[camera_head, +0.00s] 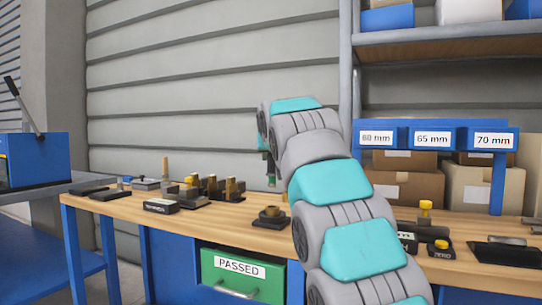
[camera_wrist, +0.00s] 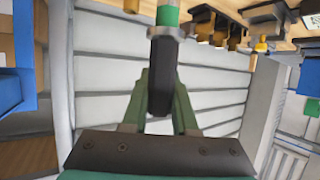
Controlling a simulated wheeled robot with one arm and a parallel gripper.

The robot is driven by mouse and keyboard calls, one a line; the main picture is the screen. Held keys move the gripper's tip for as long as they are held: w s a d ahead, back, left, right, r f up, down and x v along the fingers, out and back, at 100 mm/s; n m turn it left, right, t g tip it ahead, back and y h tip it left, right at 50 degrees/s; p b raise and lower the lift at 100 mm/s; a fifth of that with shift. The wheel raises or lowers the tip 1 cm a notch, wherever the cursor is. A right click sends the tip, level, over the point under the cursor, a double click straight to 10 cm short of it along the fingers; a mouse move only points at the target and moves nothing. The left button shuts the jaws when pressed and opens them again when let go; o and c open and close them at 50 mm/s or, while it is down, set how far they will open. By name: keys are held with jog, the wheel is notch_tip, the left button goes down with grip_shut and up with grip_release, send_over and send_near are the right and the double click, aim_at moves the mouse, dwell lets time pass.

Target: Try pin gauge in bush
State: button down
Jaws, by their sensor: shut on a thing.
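In the wrist view, my gripper (camera_wrist: 163,95) has its green fingers shut on the pin gauge (camera_wrist: 162,75). The gauge has a dark handle and a green band, and its far end runs out of the top of the view. In the head view, my arm hides most of the gripper; a small green part (camera_head: 271,168) shows left of the arm, above the bench. A dark round fitting on a base, probably the bush (camera_head: 270,213), sits on the bench top just left of my arm. I cannot see the gauge touching it.
A green PASSED drawer (camera_head: 240,272) is below.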

aim_at(271, 185)
jog(key=shift+f+b, duration=1.7)
jog(key=shift+f, duration=0.5)
jog(key=shift+f+b, duration=1.1)
jog(key=shift+f, duration=0.75)
dwell(1.6)
dwell(0.6)
jog(key=c, duration=0.6)
grip_release()
jog(key=shift+s, duration=0.1)
